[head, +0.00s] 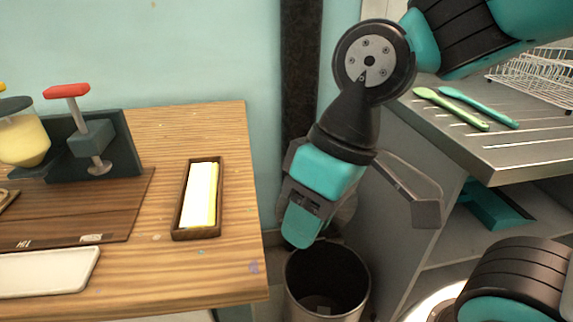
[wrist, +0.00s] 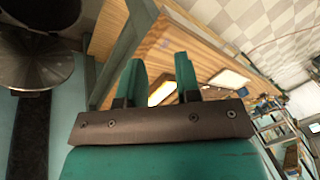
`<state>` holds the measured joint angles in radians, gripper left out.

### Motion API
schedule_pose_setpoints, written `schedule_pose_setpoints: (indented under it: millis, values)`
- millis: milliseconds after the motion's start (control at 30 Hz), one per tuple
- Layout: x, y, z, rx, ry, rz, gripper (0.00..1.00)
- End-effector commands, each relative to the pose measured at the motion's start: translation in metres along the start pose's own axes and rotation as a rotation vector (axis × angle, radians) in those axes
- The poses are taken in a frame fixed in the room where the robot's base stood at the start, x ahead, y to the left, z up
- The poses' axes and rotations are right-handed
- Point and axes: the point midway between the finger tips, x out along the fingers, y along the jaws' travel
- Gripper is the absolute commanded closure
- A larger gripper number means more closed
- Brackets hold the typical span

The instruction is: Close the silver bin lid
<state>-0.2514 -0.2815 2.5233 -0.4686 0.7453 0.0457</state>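The silver bin (head: 327,312) stands on the floor beside the wooden table, with its dark round opening uncovered. Its round lid (head: 346,212) is raised behind the opening and mostly hidden by my gripper in the head view. A grey disc at the upper left of the wrist view looks like this lid (wrist: 40,65). My gripper (head: 302,225) hangs above and in front of the bin, pointing down. In the wrist view its two teal fingers (wrist: 161,80) are spread apart with nothing between them. I cannot tell from the head view whether it touches the lid.
The wooden table (head: 235,150) is left of the bin, with a brown tray (head: 178,222) near its edge. A grey counter (head: 510,150) with two spatulas and a wire rack (head: 540,75) stands at right.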

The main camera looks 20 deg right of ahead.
Motion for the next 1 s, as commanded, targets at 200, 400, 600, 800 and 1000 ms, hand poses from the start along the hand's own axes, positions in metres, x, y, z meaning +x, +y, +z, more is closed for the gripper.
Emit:
schedule_pose_setpoints:
  millis: [200, 400, 600, 800, 1000]
  values:
    - [-0.027, 0.093, -0.089, 0.583, -0.004, 0.124, 0.69]
    - [-0.043, 0.242, -0.16, 1.408, 0.045, 0.272, 0.69]
    - [-0.043, 0.362, -0.171, 2.061, 0.128, 0.363, 0.69]
    - [-0.038, 0.412, -0.164, 2.359, 0.176, 0.397, 0.69]
    - [-0.018, 0.422, -0.158, 2.395, 0.18, 0.401, 0.69]
